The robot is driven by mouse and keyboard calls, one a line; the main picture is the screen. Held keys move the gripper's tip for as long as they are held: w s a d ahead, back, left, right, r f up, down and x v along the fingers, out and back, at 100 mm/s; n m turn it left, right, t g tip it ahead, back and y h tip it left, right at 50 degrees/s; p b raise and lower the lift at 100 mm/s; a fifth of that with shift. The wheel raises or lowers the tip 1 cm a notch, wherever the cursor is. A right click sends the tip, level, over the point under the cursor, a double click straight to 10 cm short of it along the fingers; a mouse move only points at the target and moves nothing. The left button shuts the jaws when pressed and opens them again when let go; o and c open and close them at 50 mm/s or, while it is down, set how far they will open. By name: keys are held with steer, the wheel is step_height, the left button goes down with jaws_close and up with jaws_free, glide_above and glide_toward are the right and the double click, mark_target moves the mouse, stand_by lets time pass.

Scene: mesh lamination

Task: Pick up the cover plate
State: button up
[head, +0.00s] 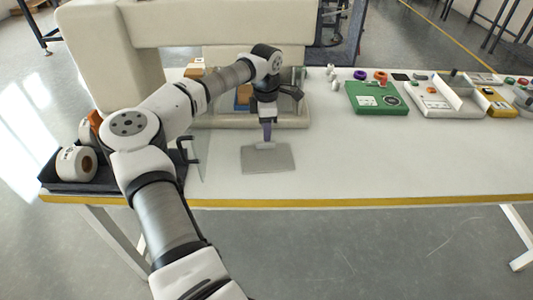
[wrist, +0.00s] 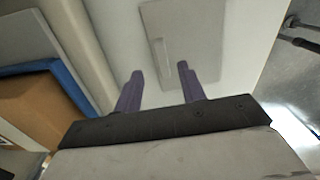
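The cover plate (head: 268,160) is a flat grey rectangle lying on the white table near its front edge, left of the table's middle. A small pale raised grip (head: 265,146) shows at its far side. In the wrist view the plate (wrist: 195,45) lies beyond the fingertips, with a slim lighter strip along its left part. My gripper (head: 267,139) points down over the plate's far side. In the wrist view its two purple fingers (wrist: 160,70) stand apart with nothing held between them. The exact height above the plate is hard to tell.
A big beige machine (head: 200,25) stands behind the arm. A dark tray (head: 85,180) with white rolls sits at the left. A green panel (head: 365,105) and other control boxes line the back right. The table right of the plate is clear.

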mark_target(267, 155)
steer(key=f, duration=0.2)
steer(key=f+p, duration=0.1)
steer(key=f, duration=0.1)
steer(key=shift+s+a+f, duration=0.1)
steer(key=shift+s+f, duration=0.1)
steer(key=shift+f, duration=0.1)
jaws_close()
